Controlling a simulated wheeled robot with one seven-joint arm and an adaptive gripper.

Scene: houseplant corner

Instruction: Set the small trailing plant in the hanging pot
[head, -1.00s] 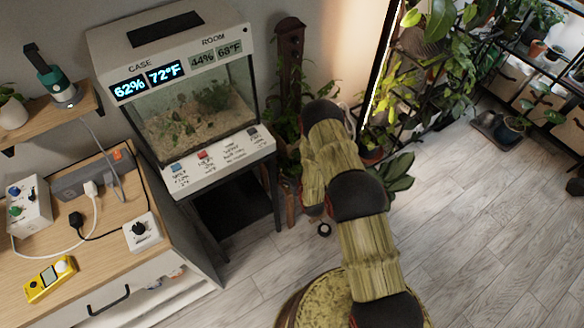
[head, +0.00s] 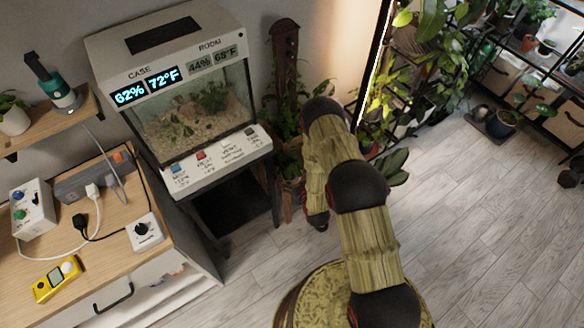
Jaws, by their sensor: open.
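I cannot pick out the small trailing plant or the hanging pot for certain in the head view. Many leafy plants (head: 405,65) crowd the rack at the upper right, and none is clearly the one named. A plant with green leaves (head: 288,120) grows around a brown post behind my arm. My arm rises from the bottom of the view, and its far section bends down to a dark end above the floor, left of the elbow. My gripper's fingers cannot be made out there, and nothing held is visible.
A glass terrarium case (head: 200,120) with lit displays stands on a dark stand. Left of it is a wooden cabinet (head: 105,245) with a yellow meter (head: 57,278), a power strip (head: 95,180) and cables. A small shelf (head: 60,118) is above. The wooden floor (head: 480,235) at right is clear.

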